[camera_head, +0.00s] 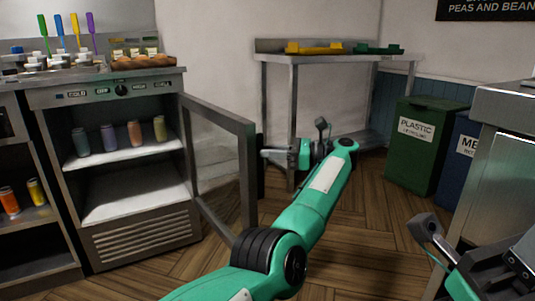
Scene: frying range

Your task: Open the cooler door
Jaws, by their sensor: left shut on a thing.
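The cooler (140,245) stands at the left, with a control strip and dial along its top front. Its glass door (222,218) is swung wide open to the right on its right-side hinge, so the shelf inside is exposed. My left gripper (267,152) is at the door's free edge, shut on the dark door handle (260,178); the fingertips are partly hidden against it. My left arm reaches up from the bottom middle. My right gripper (428,228) is low at the right, away from the cooler, only partly in view; its jaw opening is unclear.
Several coloured cans (134,132) stand on the cooler's upper shelf. Cups and buns (145,61) sit on top. A metal table (335,58) with trays stands behind the door. Green (415,160) and blue (463,150) bins and a steel counter (495,185) are at the right.

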